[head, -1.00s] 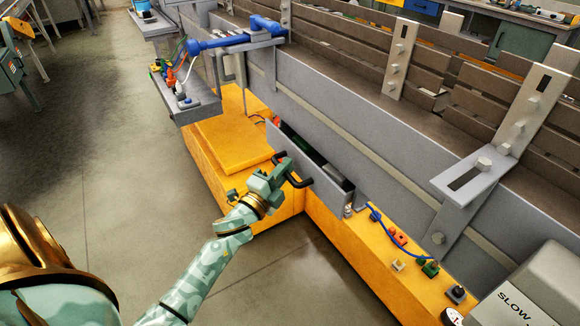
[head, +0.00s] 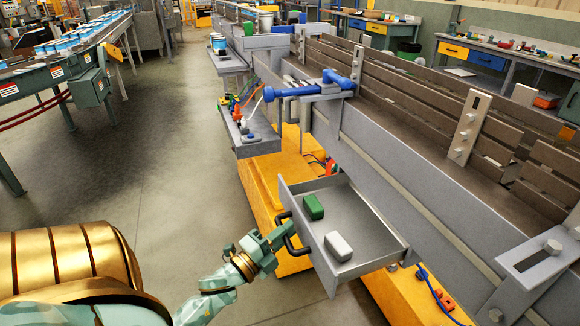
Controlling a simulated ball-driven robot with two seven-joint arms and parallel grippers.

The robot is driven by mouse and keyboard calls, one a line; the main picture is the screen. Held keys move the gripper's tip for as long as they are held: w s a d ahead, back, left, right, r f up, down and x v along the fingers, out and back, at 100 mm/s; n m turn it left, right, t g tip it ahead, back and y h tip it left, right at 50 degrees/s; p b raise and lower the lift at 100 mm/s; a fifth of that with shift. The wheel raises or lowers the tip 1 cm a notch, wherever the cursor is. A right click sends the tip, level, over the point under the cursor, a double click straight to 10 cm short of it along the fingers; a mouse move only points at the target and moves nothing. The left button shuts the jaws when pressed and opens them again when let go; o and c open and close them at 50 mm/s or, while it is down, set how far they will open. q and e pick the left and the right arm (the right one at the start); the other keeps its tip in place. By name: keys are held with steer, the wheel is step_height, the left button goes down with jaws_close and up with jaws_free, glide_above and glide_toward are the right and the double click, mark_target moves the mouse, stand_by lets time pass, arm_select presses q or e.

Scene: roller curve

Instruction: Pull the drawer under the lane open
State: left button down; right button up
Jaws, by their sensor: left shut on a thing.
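The grey drawer (head: 318,248) under the lane stands pulled well out, its inside in view. A green block (head: 313,207) and a light grey block (head: 338,246) lie on its floor. The black handle (head: 291,240) is on the drawer's front panel. My left gripper (head: 280,236) is shut on the handle, its fingers partly hiding it. The lane (head: 400,165), a grey side rail with brown slats behind it, runs above the drawer. My right gripper is not in view.
Yellow base blocks (head: 262,190) stand under the lane, beside the drawer. A grey shelf (head: 250,142) with small coloured parts juts out behind it. A conveyor (head: 60,65) with blue-topped cans is at the far left. The floor (head: 180,190) left of the drawer is clear.

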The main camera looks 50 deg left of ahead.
arm_select(q)
steer(key=c, duration=1.7)
jaws_free()
steer(key=shift+s, duration=0.1)
steer(key=s+f, duration=0.3)
steer(key=s, duration=1.3)
steer(key=shift+d, duration=0.1)
